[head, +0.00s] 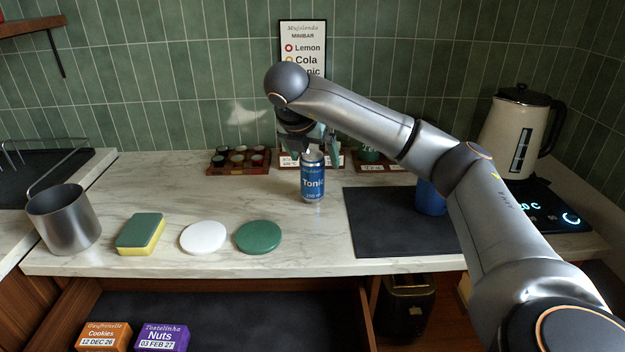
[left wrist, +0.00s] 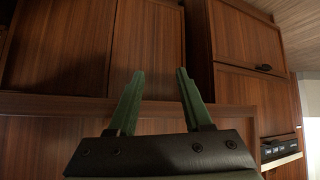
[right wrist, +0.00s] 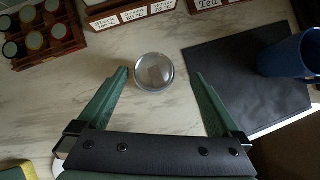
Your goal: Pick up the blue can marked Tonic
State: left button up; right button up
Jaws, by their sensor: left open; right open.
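The blue can marked Tonic (head: 312,182) stands upright on the marble counter, left of the dark mat. Its silver top shows from above in the right wrist view (right wrist: 154,72), nearer the left finger. My right gripper (head: 318,148) is above the can, pointing down. In the right wrist view its green fingers (right wrist: 160,78) are open, with the can's top at the tips between them; I cannot tell whether they touch it. My left gripper (left wrist: 154,75) is open and empty in front of brown wooden cabinet doors, and is not in the head view.
A dark mat (head: 380,230) lies right of the can, with a blue mug (head: 431,198) behind my right arm. Wooden trays (head: 238,162) stand behind. A kettle (head: 512,130), green disc (head: 258,237), white disc (head: 203,238), sponge (head: 140,233) and metal pot (head: 63,218) are around. An open drawer (head: 250,320) is below.

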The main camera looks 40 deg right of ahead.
aim_at(315, 172)
jog(key=shift+w+a+x, duration=0.1)
jog(key=shift+a+x, duration=0.05)
jog(key=shift+x, duration=1)
jog(key=shift+w+a+x, duration=0.1)
jog(key=shift+x, duration=1.1)
jog(key=shift+w+a+x, duration=0.1)
jog(key=shift+a+x, duration=0.05)
jog(key=shift+x, duration=1)
grip_shut()
